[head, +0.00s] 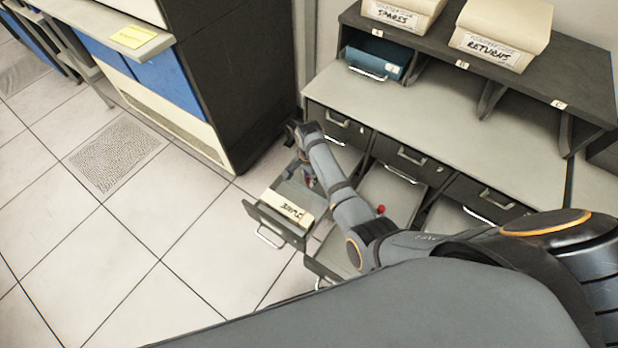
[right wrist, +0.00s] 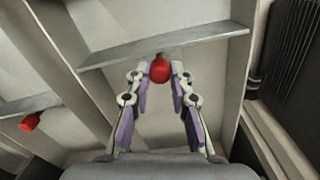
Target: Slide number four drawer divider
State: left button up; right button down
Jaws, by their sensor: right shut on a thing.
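An open drawer (head: 275,224) with a card reading "JUNE" (head: 288,207) stands pulled out at the lower left of the cabinet. My right gripper (head: 309,180) reaches down into it, partly hidden by my arm. In the right wrist view, a grey divider (right wrist: 205,47) crosses the drawer and bears a red knob (right wrist: 160,69). My right gripper (right wrist: 160,82) is shut on this red knob, with its fingers on either side. I cannot read a number on the divider. My left gripper is not in view.
A second red knob (head: 381,209) shows in the neighbouring open drawer; its divider (right wrist: 32,106) is at left in the right wrist view. A blue tray (head: 376,58) and boxes marked "SPARES" (head: 398,14) and "RETURNS" (head: 500,35) are above. The floor at left is clear.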

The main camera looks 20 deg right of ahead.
jog(key=w+d, duration=0.2)
jog(key=d, duration=0.1)
jog(key=shift+w, duration=0.1)
jog(key=c, duration=1.5)
grip_release()
jog(key=shift+o, duration=0.2)
notch_tip(320, 180, up, 12)
jog(key=shift+a+f, duration=0.1)
